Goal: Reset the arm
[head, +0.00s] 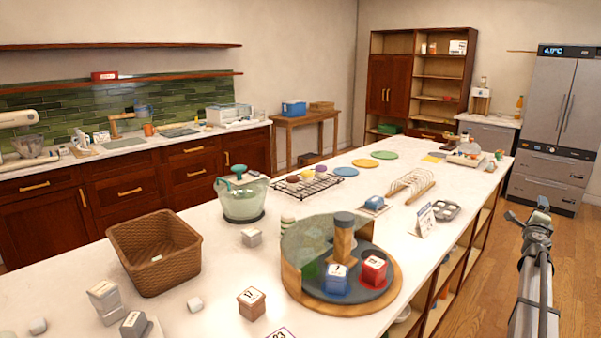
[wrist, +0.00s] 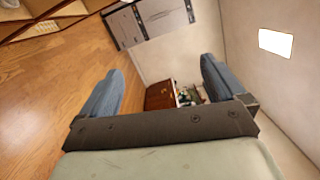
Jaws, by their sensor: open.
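My gripper shows at the right of the head view (head: 540,207), at the top of my raised arm, out over the floor beside the island. In the wrist view the two blue-grey fingers (wrist: 160,85) stand wide apart with nothing between them. The gripper is open and empty. It touches nothing that I can see. Past the fingers the wrist view shows the wooden floor, the wall and the fridge, all tilted.
The long white island (head: 215,290) lies left of my arm, holding a brown basket (head: 155,262), a round turntable (head: 345,300) with labelled blocks, and a drying rack (head: 410,184). A grey fridge (head: 560,100) stands at the back right. The wooden floor (head: 490,275) around my arm is clear.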

